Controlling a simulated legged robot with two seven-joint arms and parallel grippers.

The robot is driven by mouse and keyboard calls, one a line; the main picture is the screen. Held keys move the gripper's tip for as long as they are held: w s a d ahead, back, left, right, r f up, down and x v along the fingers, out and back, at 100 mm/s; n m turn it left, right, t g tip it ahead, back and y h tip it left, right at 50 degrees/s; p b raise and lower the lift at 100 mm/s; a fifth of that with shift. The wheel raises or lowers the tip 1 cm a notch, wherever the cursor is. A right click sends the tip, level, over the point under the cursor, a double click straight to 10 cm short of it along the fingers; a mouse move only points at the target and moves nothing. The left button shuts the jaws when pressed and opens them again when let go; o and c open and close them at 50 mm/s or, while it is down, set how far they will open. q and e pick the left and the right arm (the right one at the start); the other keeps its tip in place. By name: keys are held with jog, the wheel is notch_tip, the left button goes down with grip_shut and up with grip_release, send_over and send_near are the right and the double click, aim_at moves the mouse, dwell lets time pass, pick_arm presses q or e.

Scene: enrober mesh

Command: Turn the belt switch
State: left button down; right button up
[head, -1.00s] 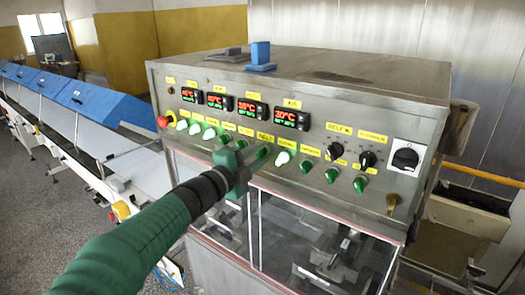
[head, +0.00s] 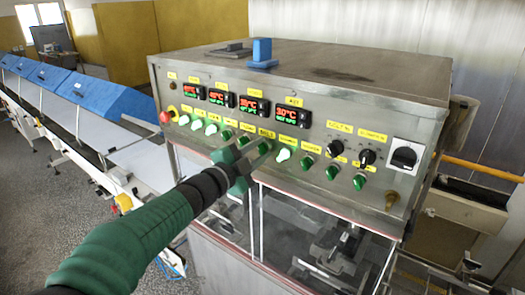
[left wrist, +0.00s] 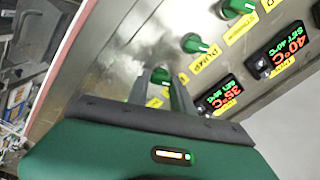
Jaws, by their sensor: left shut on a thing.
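The steel control panel (head: 330,120) carries a row of green switches under yellow labels. My left gripper (head: 262,150) is at the switch below the label that appears to read BELT (head: 266,133), and mostly hides that switch. In the left wrist view, the two grey fingers (left wrist: 162,88) are on either side of the green belt switch (left wrist: 160,76), shut on it. The yellow label beside it is partly covered by the fingers. The switch's exact angle is hard to tell. My right gripper is not in view.
A lit switch (head: 283,155) is just right of the gripper, and the pump switch (left wrist: 194,43) is close by. Red temperature displays (head: 292,116) sit above, black knobs (head: 334,148) to the right. A red button (head: 166,117) is at the left. A conveyor (head: 95,140) runs along the left.

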pick_arm(q)
jog(key=shift+w+a+f, duration=0.1)
jog(key=shift+a+f, duration=0.05)
jog(key=shift+f, duration=0.45)
jog(key=c, duration=1.2)
grip_release()
jog(key=shift+a+r, duration=0.1)
jog(key=shift+o, duration=0.4)
jog(key=shift+a+r, duration=0.2)
jog(key=shift+a, duration=0.1)
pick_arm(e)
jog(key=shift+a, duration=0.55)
pick_arm(q)
jog(key=b+v, duration=0.5)
jog(key=v, duration=1.2)
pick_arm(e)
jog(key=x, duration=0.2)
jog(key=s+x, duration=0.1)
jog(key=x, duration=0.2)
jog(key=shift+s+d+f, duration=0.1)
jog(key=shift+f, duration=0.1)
pick_arm(q)
jog(key=shift+w, duration=0.15)
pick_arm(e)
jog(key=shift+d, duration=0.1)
